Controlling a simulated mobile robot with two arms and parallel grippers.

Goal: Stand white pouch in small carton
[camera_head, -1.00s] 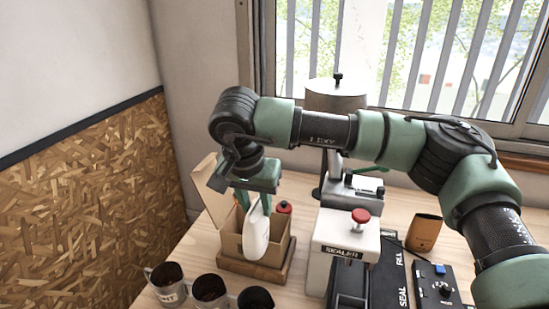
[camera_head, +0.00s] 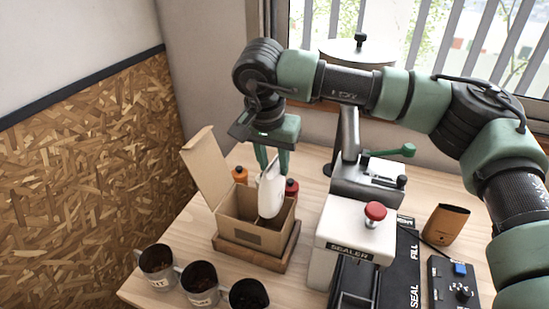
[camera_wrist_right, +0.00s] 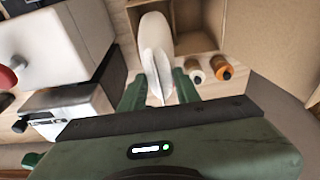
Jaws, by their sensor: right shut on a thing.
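The small carton (camera_head: 252,236) is an open brown box with its lid flap raised at the left, on the table. My right gripper (camera_head: 272,160) is above it, shut on the white pouch (camera_head: 270,193). The pouch hangs nearly upright, slightly tilted, its lower end in front of the carton's opening in the head view. In the right wrist view the pouch (camera_wrist_right: 155,40) extends from between my fingers (camera_wrist_right: 158,90) beside the carton's divided inside (camera_wrist_right: 197,42). Whether it touches the carton I cannot tell. My left gripper is out of view.
The carton stands on a wooden tray (camera_head: 262,261). Orange-capped (camera_head: 239,174) and red-capped (camera_head: 291,187) bottles stand behind it. Several dark-filled cups (camera_head: 201,281) stand in front. The white sealer (camera_head: 345,237) with a red knob is close on the right.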

